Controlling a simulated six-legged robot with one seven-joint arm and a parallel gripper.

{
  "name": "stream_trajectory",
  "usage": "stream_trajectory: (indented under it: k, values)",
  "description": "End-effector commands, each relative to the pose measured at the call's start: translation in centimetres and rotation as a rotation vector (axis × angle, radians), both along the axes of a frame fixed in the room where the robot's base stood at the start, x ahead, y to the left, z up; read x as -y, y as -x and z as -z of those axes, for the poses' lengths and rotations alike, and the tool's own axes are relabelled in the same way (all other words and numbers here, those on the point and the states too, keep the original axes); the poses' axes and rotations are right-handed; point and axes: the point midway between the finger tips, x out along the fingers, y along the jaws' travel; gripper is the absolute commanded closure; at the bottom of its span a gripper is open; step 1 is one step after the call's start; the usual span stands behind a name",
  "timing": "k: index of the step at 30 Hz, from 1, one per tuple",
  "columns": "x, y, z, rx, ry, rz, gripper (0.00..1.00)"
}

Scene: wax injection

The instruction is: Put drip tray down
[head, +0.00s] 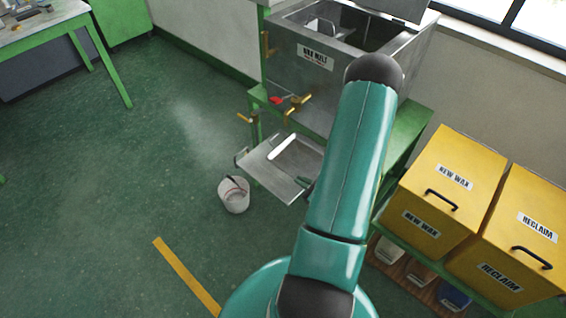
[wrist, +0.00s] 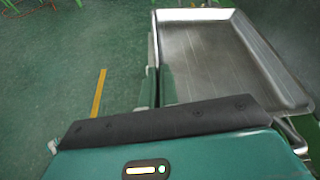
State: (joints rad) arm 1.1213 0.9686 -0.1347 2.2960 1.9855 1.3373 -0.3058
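The drip tray (head: 262,167) is a shallow metal pan with raised walls, in front of the wax melt tank and below its brass valves. In the wrist view the drip tray (wrist: 215,60) fills the upper right and looks empty. My gripper (wrist: 158,85) has a finger on each side of the tray's near left wall and appears shut on it. In the head view my arm hides most of the gripper; only a small part shows by the tray's right corner. I cannot tell whether the tray touches a support underneath.
The wax melt tank (head: 315,80) stands on a green stand (head: 405,135), with valves (head: 290,105) sticking out over the tray. A white bucket (head: 234,197) is on the floor left of the tray. Yellow wax bins (head: 440,190) stand at right.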

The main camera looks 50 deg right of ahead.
Motion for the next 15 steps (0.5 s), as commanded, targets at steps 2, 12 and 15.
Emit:
stream_trajectory:
  k: [2,12,15]
  values:
    - [0.7,0.9,0.2,0.001,0.0,0.031,1.0]
    - [1.5,-5.0,2.8,0.002,0.001,0.032,1.0]
    - [1.8,-7.3,3.8,0.003,0.0,0.032,1.0]
